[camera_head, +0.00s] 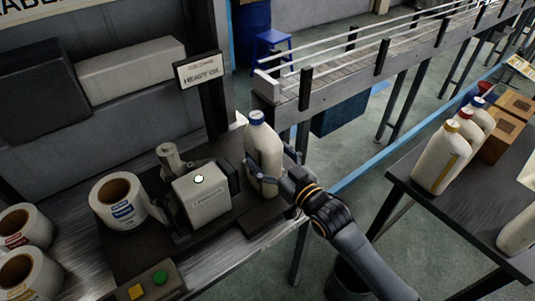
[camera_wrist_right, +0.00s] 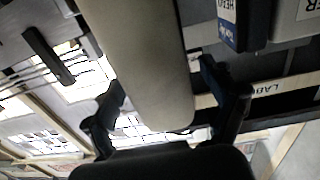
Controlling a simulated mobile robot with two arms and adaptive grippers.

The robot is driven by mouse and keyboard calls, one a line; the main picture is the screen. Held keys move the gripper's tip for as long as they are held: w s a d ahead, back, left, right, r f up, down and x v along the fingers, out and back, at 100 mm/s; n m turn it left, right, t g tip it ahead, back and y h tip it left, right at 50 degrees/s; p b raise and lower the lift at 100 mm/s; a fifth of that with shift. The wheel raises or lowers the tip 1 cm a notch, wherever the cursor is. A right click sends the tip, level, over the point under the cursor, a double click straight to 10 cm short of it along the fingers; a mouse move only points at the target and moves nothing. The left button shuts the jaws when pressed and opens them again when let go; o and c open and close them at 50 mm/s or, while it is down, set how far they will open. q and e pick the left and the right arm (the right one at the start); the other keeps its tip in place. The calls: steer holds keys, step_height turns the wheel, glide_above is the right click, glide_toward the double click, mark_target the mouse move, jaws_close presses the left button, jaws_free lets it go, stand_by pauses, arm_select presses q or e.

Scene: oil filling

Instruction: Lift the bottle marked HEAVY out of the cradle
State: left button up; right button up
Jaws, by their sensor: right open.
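A white bottle with a blue cap (camera_head: 262,143) stands upright at the right end of the dark labelling station, below a sign reading HEAVY OIL (camera_head: 201,70). My right gripper (camera_head: 266,170) reaches it from the right, with its fingers around the bottle's body. In the right wrist view the pale bottle (camera_wrist_right: 150,60) lies between the two open fingers (camera_wrist_right: 165,115), with gaps visible beside it. The cradle itself is hard to make out behind the bottle and gripper. My left gripper is not in view.
The grey labeller box (camera_head: 203,194) stands close left of the bottle. Label rolls (camera_head: 117,199) and a button box (camera_head: 150,283) lie further left. A conveyor (camera_head: 350,70) runs behind. A dark table (camera_head: 418,190) at right holds several bottles and cardboard boxes (camera_head: 513,105).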

steer(key=v, duration=1.1)
steer(key=shift+s, duration=0.15)
